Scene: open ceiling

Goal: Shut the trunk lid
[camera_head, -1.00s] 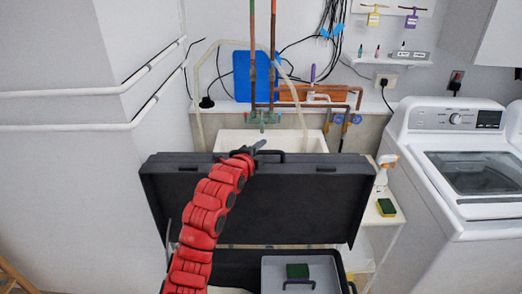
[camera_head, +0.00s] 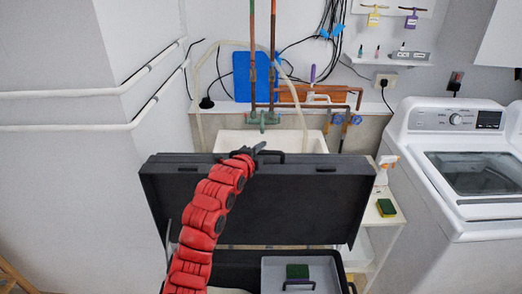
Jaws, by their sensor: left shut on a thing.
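The black trunk lid (camera_head: 285,205) stands raised, open, over the black trunk base (camera_head: 240,272) at the bottom of the view. The lid's handle (camera_head: 298,158) and latches show along its top edge. My left arm, red, reaches up in front of the lid. My left gripper (camera_head: 252,151) is at the lid's top edge, just left of the middle. It is shut on the lid's edge; the exact contact at the fingertips is small and partly hidden. My right gripper is out of the view.
Inside the base is a grey tray (camera_head: 325,271) with a green sponge block (camera_head: 298,271). A white sink (camera_head: 300,141) is behind the lid. To the right stand a shelf with a sponge (camera_head: 386,207), a spray bottle (camera_head: 386,166) and a white washing machine (camera_head: 460,170).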

